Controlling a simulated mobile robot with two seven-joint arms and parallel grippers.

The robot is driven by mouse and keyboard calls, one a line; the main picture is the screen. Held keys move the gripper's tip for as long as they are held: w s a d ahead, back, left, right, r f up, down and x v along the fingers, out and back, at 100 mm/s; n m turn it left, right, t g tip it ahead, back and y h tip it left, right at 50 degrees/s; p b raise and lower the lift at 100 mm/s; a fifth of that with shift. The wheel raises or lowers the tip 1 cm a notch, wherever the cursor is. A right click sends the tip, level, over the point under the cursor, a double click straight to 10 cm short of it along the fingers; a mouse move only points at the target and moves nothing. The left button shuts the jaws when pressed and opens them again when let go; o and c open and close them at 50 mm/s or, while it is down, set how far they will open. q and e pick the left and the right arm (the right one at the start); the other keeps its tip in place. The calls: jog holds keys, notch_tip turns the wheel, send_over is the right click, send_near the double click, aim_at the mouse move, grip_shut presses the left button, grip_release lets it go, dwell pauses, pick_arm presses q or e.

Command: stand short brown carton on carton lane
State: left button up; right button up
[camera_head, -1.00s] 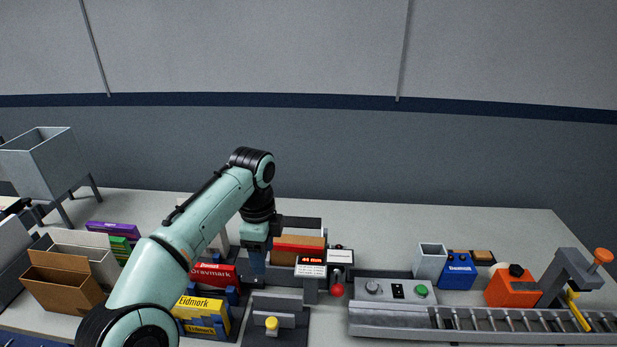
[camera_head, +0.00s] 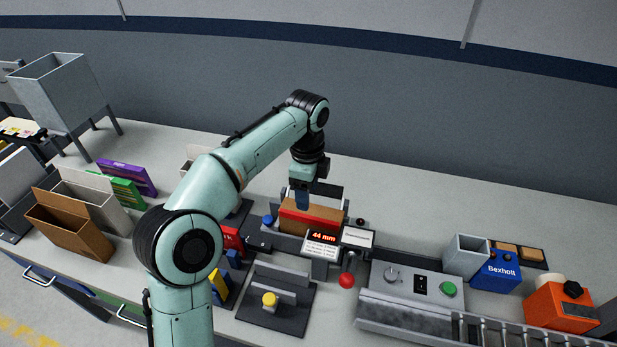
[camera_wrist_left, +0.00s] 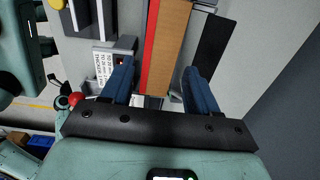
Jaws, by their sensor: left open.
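A brown-topped box with a red side (camera_head: 312,216) lies in the grey measuring station with a "44 mm" display. It also shows in the left wrist view (camera_wrist_left: 170,45). An open brown carton (camera_head: 70,228) stands at the far left; I cannot tell which of the two is the short brown carton. My left gripper (camera_head: 302,199) is open, with its blue fingers (camera_wrist_left: 160,88) pointing down at the brown-and-red box. In the left wrist view the box runs between the fingers, with a gap at each side. No lane is clearly labelled. My right gripper is out of view.
A display (camera_head: 322,241) and a red knob (camera_head: 346,281) stand in front of the box. A control panel (camera_head: 410,287) and rollers lie to the right, beside a blue Bexholt box (camera_head: 497,270). A grey hopper (camera_head: 62,92) stands at the back left. The back middle table is clear.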

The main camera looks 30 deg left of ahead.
pick_arm(q)
notch_tip(320, 180, down, 7)
jog(key=shift+w+r+b, duration=0.1)
jog(key=shift+w+b, duration=0.05)
jog(key=shift+b, duration=0.55)
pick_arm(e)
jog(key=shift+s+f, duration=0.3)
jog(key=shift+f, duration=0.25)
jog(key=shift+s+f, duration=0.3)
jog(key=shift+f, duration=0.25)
pick_arm(q)
jog(key=c, duration=0.7)
jog(key=shift+r+p, duration=0.25)
jog(key=shift+p, duration=0.1)
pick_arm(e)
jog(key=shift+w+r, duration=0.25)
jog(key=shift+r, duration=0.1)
pick_arm(q)
jog(key=shift+p, duration=0.3)
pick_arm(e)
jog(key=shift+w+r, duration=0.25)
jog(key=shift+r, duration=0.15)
pick_arm(q)
jog(key=shift+f, duration=0.2)
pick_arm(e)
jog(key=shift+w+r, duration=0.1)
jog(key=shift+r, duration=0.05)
